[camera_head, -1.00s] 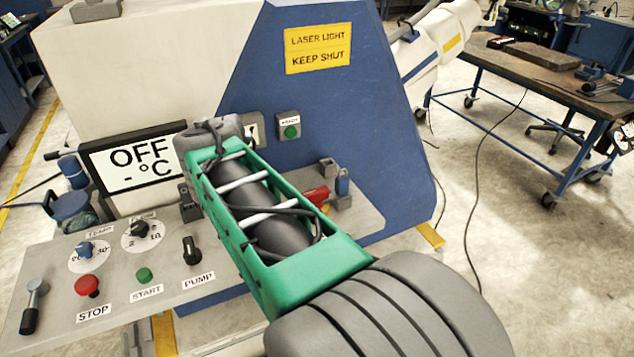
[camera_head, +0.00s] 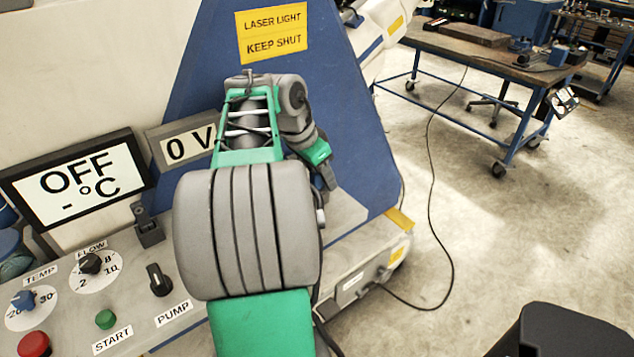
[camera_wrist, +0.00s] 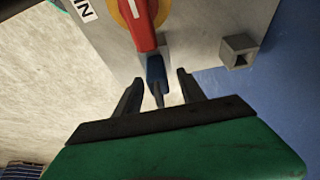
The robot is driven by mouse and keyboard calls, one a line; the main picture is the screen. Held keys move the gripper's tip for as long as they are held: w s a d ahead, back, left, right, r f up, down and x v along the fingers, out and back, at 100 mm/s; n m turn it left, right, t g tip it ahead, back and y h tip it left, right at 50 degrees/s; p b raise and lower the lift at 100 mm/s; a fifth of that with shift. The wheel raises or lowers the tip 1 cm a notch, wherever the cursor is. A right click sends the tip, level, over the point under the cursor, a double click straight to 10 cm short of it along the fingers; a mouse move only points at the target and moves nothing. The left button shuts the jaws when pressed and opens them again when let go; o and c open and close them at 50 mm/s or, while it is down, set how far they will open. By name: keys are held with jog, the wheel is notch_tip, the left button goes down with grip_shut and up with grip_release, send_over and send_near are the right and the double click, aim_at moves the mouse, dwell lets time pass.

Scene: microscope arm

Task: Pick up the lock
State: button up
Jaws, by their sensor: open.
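The lock (camera_wrist: 156,70) is a small blue piece with a dark thin part below it in the wrist view. It shows between the two dark fingers of my gripper (camera_wrist: 160,76), near the end of a red switch handle (camera_wrist: 139,25). The fingers are apart, with a gap on each side of the lock. I cannot tell whether either finger touches it. In the head view my gripper (camera_head: 328,184) points down over the right part of the console. The lock cannot be made out there, behind my arm and gripper.
A hollow grey square bracket (camera_wrist: 238,52) stands right of the handle in the wrist view. The blue machine wall (camera_head: 350,130) rises close behind my gripper. The control panel with knobs (camera_head: 91,263) lies to the left. Open floor lies to the right.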

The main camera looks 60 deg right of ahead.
jog(key=shift+r, duration=0.1)
grip_shut()
dwell(0.3)
